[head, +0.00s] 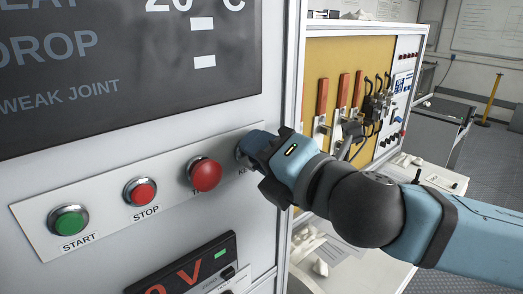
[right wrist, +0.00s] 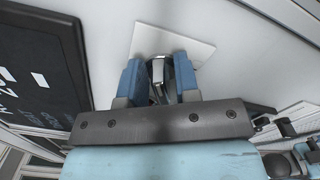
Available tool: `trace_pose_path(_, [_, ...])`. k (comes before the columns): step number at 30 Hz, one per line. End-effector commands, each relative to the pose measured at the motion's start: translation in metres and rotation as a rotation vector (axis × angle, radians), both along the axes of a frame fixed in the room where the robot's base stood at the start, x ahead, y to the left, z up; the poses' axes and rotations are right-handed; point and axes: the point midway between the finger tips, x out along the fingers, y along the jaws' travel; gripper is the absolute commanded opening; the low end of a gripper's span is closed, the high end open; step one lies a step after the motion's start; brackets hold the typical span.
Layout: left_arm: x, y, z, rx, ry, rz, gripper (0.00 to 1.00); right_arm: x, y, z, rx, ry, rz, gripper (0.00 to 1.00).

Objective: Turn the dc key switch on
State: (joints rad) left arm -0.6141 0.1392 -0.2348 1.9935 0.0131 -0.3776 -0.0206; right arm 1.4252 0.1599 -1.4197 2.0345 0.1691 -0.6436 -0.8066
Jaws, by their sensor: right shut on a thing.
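The key switch (right wrist: 158,72) is a small metallic part on the white panel. In the right wrist view it sits between the two blue fingers of my right gripper (right wrist: 157,80), which are closed on it. In the head view the right gripper (head: 254,145) reaches the right end of the button strip, at a label that starts with "K". The gripper hides most of the switch there, and I cannot tell how far the key is turned. My left gripper is not in view.
On the same strip (head: 105,222) are a green START button (head: 69,220), a red STOP button (head: 140,191) and a larger red button (head: 204,174). A display with red digits (head: 190,270) is below. A yellow board with red-handled switches (head: 322,97) stands behind my right arm.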

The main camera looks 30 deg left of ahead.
Motion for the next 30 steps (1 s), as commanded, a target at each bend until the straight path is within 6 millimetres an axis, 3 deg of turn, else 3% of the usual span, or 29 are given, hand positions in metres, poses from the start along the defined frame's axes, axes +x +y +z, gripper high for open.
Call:
trace_pose_path(3, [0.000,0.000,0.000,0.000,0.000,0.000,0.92,0.000,0.000,0.001,0.000,0.000,-0.001,0.06])
trace_pose_path(4, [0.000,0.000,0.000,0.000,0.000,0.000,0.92,0.000,0.000,0.001,0.001,-0.001,0.000,0.36])
trace_pose_path(5, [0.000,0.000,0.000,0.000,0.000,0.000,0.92,0.000,0.000,0.001,0.001,-0.001,0.000,0.38])
trace_pose_path(13, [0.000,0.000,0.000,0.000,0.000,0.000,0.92,0.000,-0.001,0.000,0.000,-0.001,0.000,0.38])
trace_pose_path(17, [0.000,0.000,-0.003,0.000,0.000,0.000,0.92,-0.003,-0.011,-0.001,0.000,-0.001,-0.001,0.38])
trace_pose_path(30, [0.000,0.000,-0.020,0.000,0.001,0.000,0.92,-0.034,-0.100,-0.001,0.000,-0.003,-0.002,0.38])
